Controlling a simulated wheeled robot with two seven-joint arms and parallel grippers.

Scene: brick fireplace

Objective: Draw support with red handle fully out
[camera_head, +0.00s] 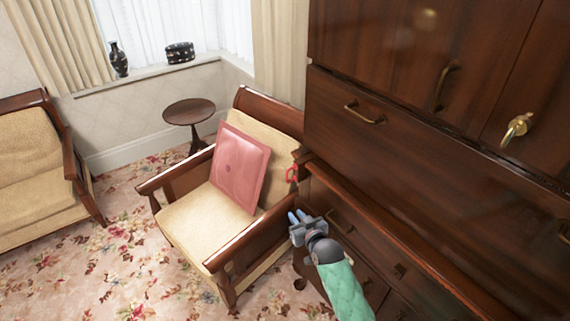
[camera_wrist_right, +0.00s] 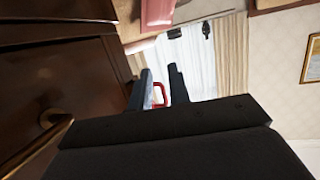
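The red handle (camera_head: 291,174) is a small loop at the near-left upper corner of the dark wooden cabinet (camera_head: 400,140), beside the armchair. The support behind it is hard to make out and looks flush with the cabinet. My right gripper (camera_head: 298,216) is below the handle in the head view, apart from it, with its two blue-tipped fingers spread and empty. In the right wrist view the red handle (camera_wrist_right: 158,94) shows beyond the gap between the open fingers (camera_wrist_right: 162,88). My left gripper is in neither view.
An armchair (camera_head: 185,222) with a pink cushion (camera_head: 240,168) stands close to the left of my right gripper. Brass pulls (camera_head: 364,113) stick out from the cabinet front. A round side table (camera_head: 189,111) stands behind. The flowered carpet at left has free room.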

